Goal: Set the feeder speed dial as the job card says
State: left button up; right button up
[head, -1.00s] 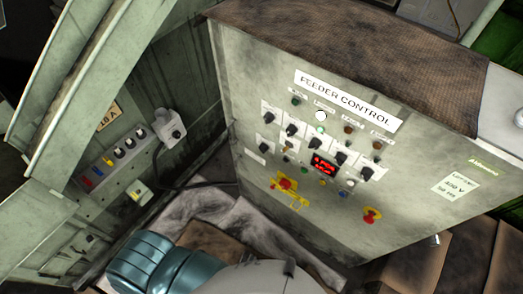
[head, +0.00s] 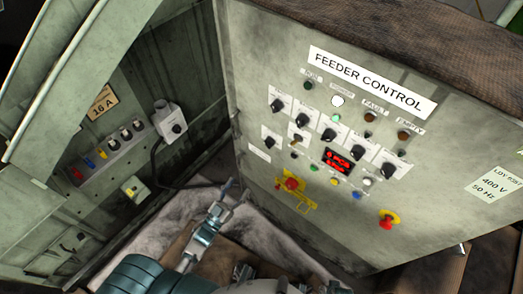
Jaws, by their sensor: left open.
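The feeder control panel (head: 440,140) fills the right half of the view. It carries several black knobs, among them one at the upper left (head: 277,105), one in the middle (head: 329,135) and one at the right (head: 388,170). Their small labels are too small to read, so I cannot tell which is the speed dial. A red lit display (head: 337,160) sits among them; its digits are unclear. No job card can be made out. My left gripper (head: 225,197) is open and empty, low and left of the panel, apart from the knobs. My right gripper is not seen.
A red emergency button on a yellow plate (head: 291,185) and another red-yellow switch (head: 388,220) stick out low on the panel. A socket strip (head: 110,149) and a grey box with a cable (head: 170,121) are on the left wall. Space before the panel is free.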

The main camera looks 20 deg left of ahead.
aim_at(267, 146)
pick_arm(q)
jog(key=x, duration=1.1)
jog(key=r+x, duration=0.1)
jog(key=x, duration=0.5)
jog(key=shift+d+r+p, duration=0.15)
jog(key=shift+d+p, duration=0.15)
jog(key=c, duration=1.1)
